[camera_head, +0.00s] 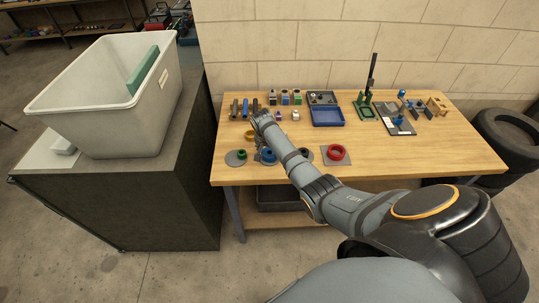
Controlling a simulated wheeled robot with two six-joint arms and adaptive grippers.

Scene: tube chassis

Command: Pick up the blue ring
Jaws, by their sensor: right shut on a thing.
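The blue ring (268,156) is at the front left of the wooden table, partly hidden by my right arm. My right gripper (262,150) points down at the blue ring and is shut on it; its fingertips are small and partly hidden. I cannot tell whether the ring is clear of the table. My left gripper is not in view.
A green ring (241,154) is on a grey disc left of the blue ring, with a yellow ring (250,135) behind. A red ring (335,152) is on a square plate to the right. A blue tray (327,117) and several small parts stand behind. The table's right front is clear.

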